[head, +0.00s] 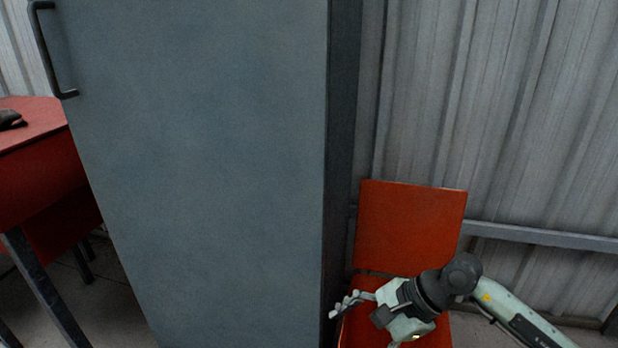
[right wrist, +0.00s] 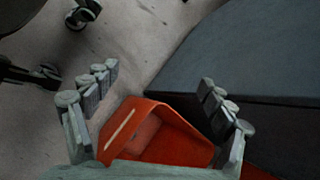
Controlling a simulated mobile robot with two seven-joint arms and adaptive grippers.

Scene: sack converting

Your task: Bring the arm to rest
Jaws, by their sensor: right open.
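My right arm comes in from the right in the head view. Its gripper (head: 345,304) is in front of an orange-red chair, close to the right edge of a tall grey-blue cabinet (head: 200,150). In the right wrist view the fingers of this gripper (right wrist: 158,78) are spread wide and nothing is held between them. Whether it touches the cabinet or chair cannot be told. My left gripper is not in view.
The orange-red chair (head: 410,225) stands against a corrugated metal wall (head: 540,120). A red table (head: 35,180) with a dark object is at the left.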

